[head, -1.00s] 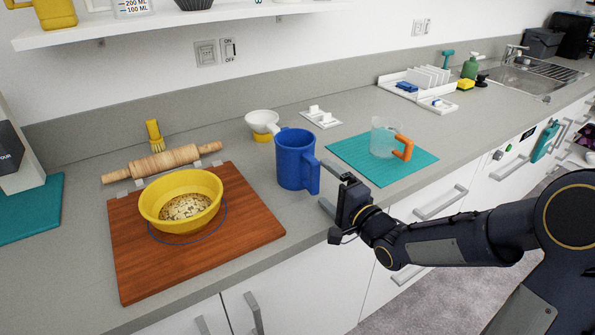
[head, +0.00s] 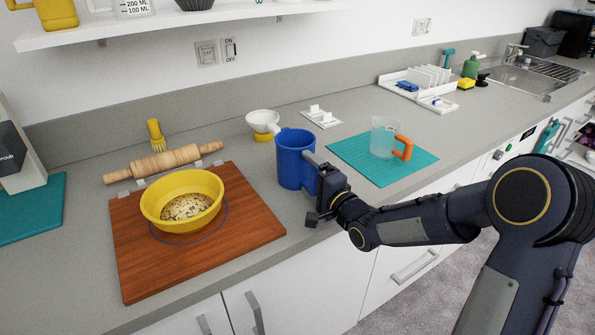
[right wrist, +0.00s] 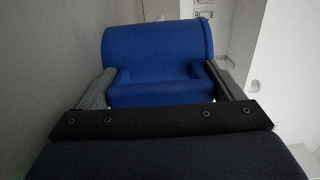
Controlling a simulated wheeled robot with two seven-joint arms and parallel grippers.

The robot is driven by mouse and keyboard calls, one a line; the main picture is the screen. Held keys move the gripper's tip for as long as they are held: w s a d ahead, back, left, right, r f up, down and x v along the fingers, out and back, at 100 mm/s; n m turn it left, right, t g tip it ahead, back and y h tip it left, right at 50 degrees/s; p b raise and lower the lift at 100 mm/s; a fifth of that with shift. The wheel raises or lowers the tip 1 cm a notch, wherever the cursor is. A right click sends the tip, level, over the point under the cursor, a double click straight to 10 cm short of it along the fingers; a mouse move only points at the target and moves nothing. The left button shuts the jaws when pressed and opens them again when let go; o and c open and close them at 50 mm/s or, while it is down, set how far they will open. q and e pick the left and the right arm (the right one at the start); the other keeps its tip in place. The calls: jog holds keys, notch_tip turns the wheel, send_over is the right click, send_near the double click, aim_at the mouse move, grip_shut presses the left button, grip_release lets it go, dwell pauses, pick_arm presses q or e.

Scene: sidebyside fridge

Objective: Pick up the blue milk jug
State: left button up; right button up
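The blue milk jug (head: 294,160) stands upright on the grey counter, right of the wooden board. My right gripper (head: 317,168) is at the jug's right side, where the handle is, and hides most of the handle in the head view. In the right wrist view the jug (right wrist: 158,46) fills the upper middle. The two spread fingers of my right gripper (right wrist: 162,88) stand on either side of the handle; I see no clear grip on it. My left gripper is not in view.
A wooden board (head: 245,235) with a yellow bowl (head: 155,212) lies to the left. A white bowl (head: 262,121) is behind the jug. A teal mat (head: 355,152) with a clear measuring jug (head: 382,139) is to the right. The counter's front edge is below the gripper.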

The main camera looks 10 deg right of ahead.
aim_at(317, 170)
jog(key=shift+c, duration=1.4)
jog(key=shift+r, duration=0.15)
jog(key=shift+r, duration=0.3)
notch_tip(317, 170, up, 2)
jog(key=shift+r, duration=0.15)
jog(key=s+d+r+p, duration=0.3)
jog(key=s+d+r, duration=0.2)
jog(key=s+r, duration=0.5)
jog(key=s, duration=0.3)
